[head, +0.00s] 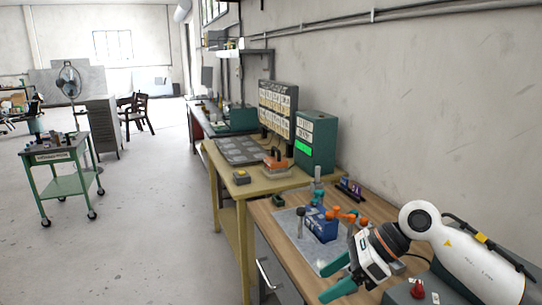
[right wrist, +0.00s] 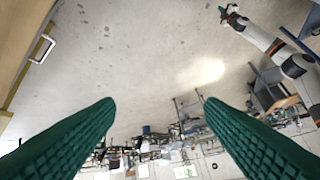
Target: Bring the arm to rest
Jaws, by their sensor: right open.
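My right arm reaches in from the right edge of the head view. Its right gripper (head: 327,281) has teal fingers spread apart, with nothing between them, by the front edge of the wooden workbench (head: 265,215). In the right wrist view the two green fingers of the right gripper (right wrist: 158,106) stand wide apart, with only floor and distant furniture beyond. A white arm with a small teal gripper (right wrist: 228,13), apparently my left one, shows at the top right there; its jaws are too small to read.
A blue fixture (head: 321,226) with orange clamps stands on a grey plate (head: 290,228) on the bench, just behind the right gripper. A red knob (head: 417,288) is near the forearm. A green cart (head: 62,158) stands at left. The floor between is clear.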

